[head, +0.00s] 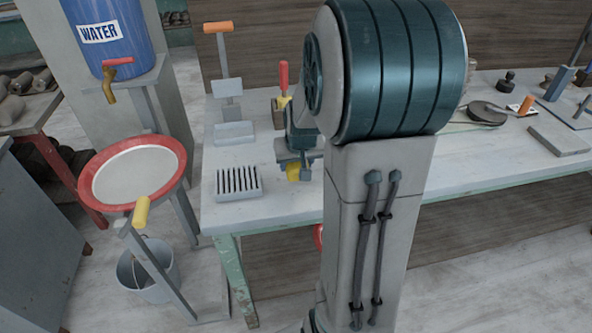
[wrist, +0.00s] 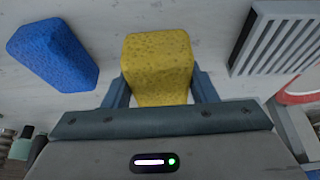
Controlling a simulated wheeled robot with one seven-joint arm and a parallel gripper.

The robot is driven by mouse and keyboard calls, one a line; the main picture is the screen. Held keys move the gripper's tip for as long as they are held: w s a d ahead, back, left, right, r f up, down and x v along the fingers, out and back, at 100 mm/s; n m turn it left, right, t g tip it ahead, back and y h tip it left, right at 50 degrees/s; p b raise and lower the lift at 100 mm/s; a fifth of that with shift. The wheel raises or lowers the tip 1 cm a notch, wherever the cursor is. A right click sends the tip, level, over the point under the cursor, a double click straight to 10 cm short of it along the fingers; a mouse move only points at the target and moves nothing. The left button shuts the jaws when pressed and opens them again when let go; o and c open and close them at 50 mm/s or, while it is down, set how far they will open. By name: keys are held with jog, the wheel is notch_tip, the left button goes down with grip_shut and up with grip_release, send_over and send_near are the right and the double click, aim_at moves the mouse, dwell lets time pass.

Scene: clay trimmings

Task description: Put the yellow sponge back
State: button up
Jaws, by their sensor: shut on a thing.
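The yellow sponge (wrist: 158,62) is between the two fingers of my gripper (wrist: 160,90) in the wrist view, and my gripper is shut on it. In the head view a small part of the yellow sponge (head: 293,173) shows under my gripper (head: 296,168), over the left part of the table. I cannot tell whether it touches the tabletop. A blue sponge (wrist: 52,55) lies to the left of it in the wrist view; my arm seems to hide it in the head view. A grey slotted dish (head: 238,183) stands left of my gripper; it also shows at the wrist view's upper right (wrist: 277,42).
The pale table (head: 290,210) has bare room around the slotted dish. A red-rimmed basin (head: 98,200) stands off its left end, near a blue water barrel (head: 110,32). A tool block (head: 279,112) stands behind my gripper. My arm hides the table's middle.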

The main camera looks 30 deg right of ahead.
jog(key=shift+f, duration=1.55)
jog(key=shift+f, duration=0.25)
jog(key=o, duration=0.9)
jog(key=shift+r, duration=0.1)
